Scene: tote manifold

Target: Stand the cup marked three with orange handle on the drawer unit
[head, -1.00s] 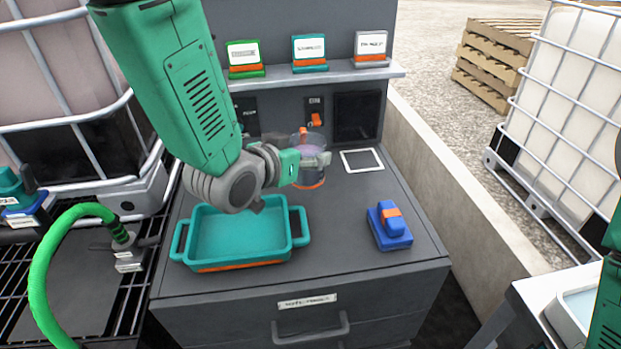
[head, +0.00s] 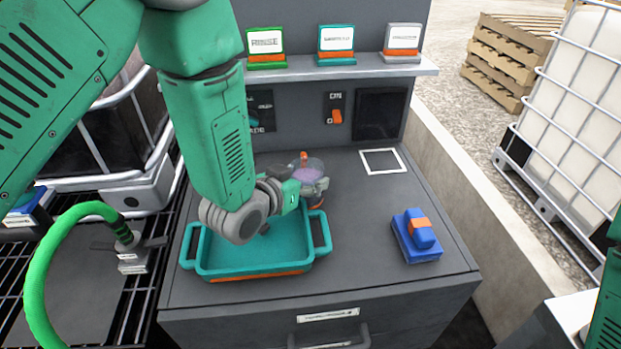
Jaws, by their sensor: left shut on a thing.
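A clear cup (head: 303,172) with purplish contents and orange parts is held by my left gripper (head: 312,186), which is shut on it. The cup looks tilted and is over or just behind the back right part of the teal tray. My gripper and wrist hide part of it, and no number can be read on it. The drawer unit (head: 410,290) has a dark grey top with a white square outline (head: 382,161) at the back right, which is empty. My right gripper is out of view; only a bit of that arm shows at the right edge.
The teal tray (head: 323,232) with handles stands on the unit's front left. A blue block with an orange band (head: 417,236) lies front right. A shelf (head: 350,70) with three label stands runs behind. Free top lies between the tray, block and outline.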

